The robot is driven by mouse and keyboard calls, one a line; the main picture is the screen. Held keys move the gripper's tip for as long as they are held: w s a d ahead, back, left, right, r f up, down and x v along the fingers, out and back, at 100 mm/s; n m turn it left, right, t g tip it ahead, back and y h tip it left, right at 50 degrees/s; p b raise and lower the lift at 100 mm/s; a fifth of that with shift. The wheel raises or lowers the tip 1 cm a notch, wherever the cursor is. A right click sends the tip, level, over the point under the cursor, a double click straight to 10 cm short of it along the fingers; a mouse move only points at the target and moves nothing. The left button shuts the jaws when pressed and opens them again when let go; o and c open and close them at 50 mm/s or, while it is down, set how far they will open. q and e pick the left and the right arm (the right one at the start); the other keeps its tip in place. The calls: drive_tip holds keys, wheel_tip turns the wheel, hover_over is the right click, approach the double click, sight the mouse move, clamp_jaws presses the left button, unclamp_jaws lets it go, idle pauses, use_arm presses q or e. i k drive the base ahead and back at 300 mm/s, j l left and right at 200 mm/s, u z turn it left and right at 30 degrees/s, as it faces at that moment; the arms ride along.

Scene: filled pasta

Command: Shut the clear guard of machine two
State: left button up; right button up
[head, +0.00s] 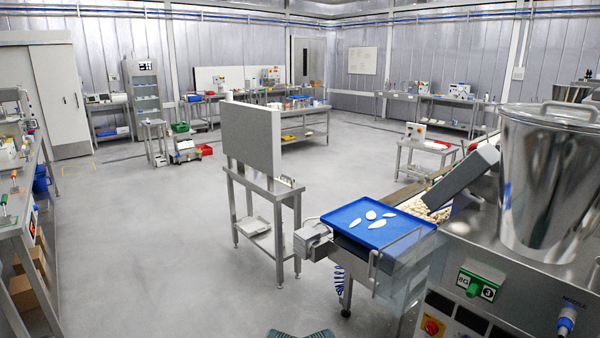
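Neither of my grippers is in view. The nearest machine (540,265) stands at the right, with a large steel hopper (550,180) on top. A see-through panel (408,283), perhaps a clear guard, is at this machine's left end, below a bent metal bar. I cannot tell whether it is open or shut. I see no machine marked two; the marks on distant equipment are too small to read.
A blue tray (345,226) with several pale pieces sits left of the near machine. A grey panel on a steel stand (252,140) is at the centre. A cluttered bench (22,215) lines the left side. The grey floor (150,250) between is open.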

sight(373, 252)
drive_tip(key=i+j+z, duration=0.1)
drive_tip(key=z, duration=0.3)
drive_tip(key=j+z, duration=0.15)
drive_tip(key=z, duration=0.2)
drive_tip(key=i+j+z, duration=0.15)
drive_tip(key=z, duration=0.25)
drive_tip(key=j+z, duration=0.15)
drive_tip(key=z, duration=0.25)
drive_tip(key=j+z, duration=0.3)
drive_tip(key=j, duration=0.75)
drive_tip(key=k+j+z, duration=0.1)
drive_tip(key=j+z, duration=0.2)
drive_tip(key=j, duration=1.4)
drive_tip(key=k, duration=0.05)
